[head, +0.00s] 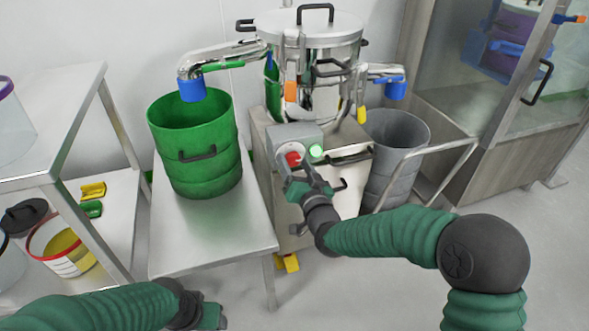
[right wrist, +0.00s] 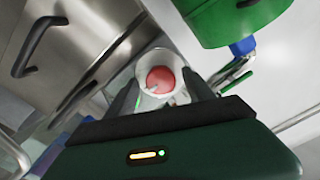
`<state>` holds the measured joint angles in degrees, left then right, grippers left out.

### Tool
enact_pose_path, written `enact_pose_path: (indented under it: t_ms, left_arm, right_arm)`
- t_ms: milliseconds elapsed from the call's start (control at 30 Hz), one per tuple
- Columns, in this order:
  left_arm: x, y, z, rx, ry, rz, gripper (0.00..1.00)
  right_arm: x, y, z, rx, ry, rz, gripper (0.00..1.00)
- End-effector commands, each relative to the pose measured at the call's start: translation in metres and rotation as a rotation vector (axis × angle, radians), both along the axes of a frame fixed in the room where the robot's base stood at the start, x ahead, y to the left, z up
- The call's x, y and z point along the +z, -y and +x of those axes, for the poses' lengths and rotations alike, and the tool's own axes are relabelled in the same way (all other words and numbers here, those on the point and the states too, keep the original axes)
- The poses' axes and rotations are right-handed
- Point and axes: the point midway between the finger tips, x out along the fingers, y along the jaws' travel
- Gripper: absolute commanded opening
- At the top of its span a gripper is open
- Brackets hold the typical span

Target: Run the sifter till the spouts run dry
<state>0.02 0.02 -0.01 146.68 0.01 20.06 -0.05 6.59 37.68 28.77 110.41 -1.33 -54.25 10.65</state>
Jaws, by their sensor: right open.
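The steel sifter (head: 335,28) stands on a steel cabinet at the back. Its left spout (head: 222,55) ends in a blue sleeve above the open green drum (head: 205,170). Its right spout (head: 380,72) ends in a blue sleeve above the grey bin (head: 408,130). No falling material is visible at either spout. A control box (head: 285,138) carries a red button (head: 293,159) and a lit green button (head: 316,151). My right gripper (head: 297,178) is open in front of the red button, which shows between its fingers in the right wrist view (right wrist: 160,80); contact is unclear. My left gripper (head: 208,314) is at the bottom edge, its jaws unclear.
The green drum stands on a low steel table (head: 215,235). A steel shelf unit (head: 50,82) at left holds tubs and scoops. A push cart handle (head: 440,150) stands right of the grey bin. A glass-fronted cabinet (head: 480,95) is at right. The right-hand floor is clear.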

Motion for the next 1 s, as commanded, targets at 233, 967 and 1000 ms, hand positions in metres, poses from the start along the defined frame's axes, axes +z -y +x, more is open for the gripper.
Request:
enact_pose_path:
  t_ms: [233,967,1000]
  left_arm:
    - [-0.0017,0.0001,0.0002,0.000,0.001,0.000,0.61]
    - [-0.0014,0.0001,0.0001,0.000,0.001,0.000,0.61]
    - [-0.0012,0.0001,0.0001,0.000,0.001,0.000,0.61]
  right_arm:
    - [0.0008,-0.0020,0.0061,0.000,-0.001,0.000,0.61]
    - [0.0004,-0.0013,0.0058,-0.001,0.002,-0.008,0.00]
    - [0.0004,-0.0013,0.0058,-0.001,0.004,-0.013,0.00]
